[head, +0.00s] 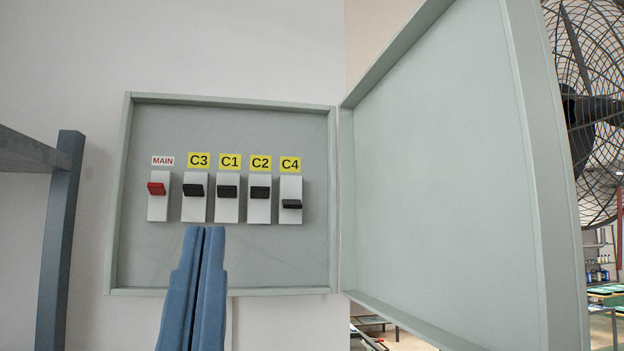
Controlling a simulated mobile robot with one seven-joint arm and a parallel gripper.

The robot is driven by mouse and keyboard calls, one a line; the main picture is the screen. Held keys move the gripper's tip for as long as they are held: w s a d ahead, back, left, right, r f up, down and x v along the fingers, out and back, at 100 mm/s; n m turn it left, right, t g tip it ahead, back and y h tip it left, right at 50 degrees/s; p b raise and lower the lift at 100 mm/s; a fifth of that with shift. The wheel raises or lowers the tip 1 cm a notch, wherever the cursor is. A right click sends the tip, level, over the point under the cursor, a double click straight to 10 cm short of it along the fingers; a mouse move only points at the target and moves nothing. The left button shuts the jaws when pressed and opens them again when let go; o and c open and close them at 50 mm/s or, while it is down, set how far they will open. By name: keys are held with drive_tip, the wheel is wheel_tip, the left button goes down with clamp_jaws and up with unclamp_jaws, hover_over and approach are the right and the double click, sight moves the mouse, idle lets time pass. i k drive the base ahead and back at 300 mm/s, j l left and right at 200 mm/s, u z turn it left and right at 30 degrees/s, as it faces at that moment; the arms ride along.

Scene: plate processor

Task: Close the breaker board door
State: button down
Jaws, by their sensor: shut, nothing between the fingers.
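The breaker board (330,200) is a shallow grey-green box on the wall. Its door (440,170) is hinged on the right side and stands wide open, swung out toward me. Inside the box are a red MAIN switch (157,189) and black-levered breakers labelled C3 (194,190), C1 (228,191), C2 (261,192) and C4 (291,204). The C4 lever sits lower than the others. My gripper (204,231) is blue, shut and empty. It appears in front of the box's lower part, below C3 and C1, left of the door. I cannot tell whether it touches anything.
A dark metal frame with a post (60,240) stands at the left. A large caged fan (592,105) is behind the door at the right. Tables with items (606,290) show in the far right background. Bare wall surrounds the box's left side.

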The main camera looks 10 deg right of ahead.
sight(460, 226)
drive_tip(key=l+u, duration=0.1)
drive_tip(key=l, duration=0.35)
drive_tip(key=k+l+u, duration=0.1)
drive_tip(key=l, duration=0.35)
drive_tip(key=k+l+u, duration=0.1)
drive_tip(key=l, duration=0.35)
drive_tip(key=k+l+u, duration=0.1)
drive_tip(key=l, duration=0.35)
drive_tip(key=i+l+z, duration=0.15)
drive_tip(key=l, duration=0.25)
drive_tip(key=l+z, duration=0.15)
drive_tip(key=l, duration=0.25)
